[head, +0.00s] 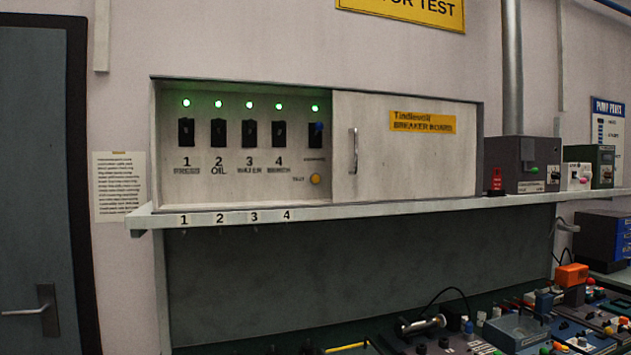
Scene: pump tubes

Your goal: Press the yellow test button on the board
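The breaker board (318,140) is a pale wall cabinet seen in the head view. Its left part is open and its right part is covered by a panel with a vertical handle (353,151). The yellow test button (315,179) is small and round, at the lower right of the open part, just left of the panel edge. Several black breaker switches (218,132) stand in a row, each under a lit green lamp. The rightmost switch (314,135) has a blue part on it. My gripper is not in view.
A shelf ledge (340,209) with number labels runs under the board. Below it, a cluttered bench (480,340) holds tools and devices. Grey boxes (522,164) stand right of the board. A dark door (40,180) is at the left.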

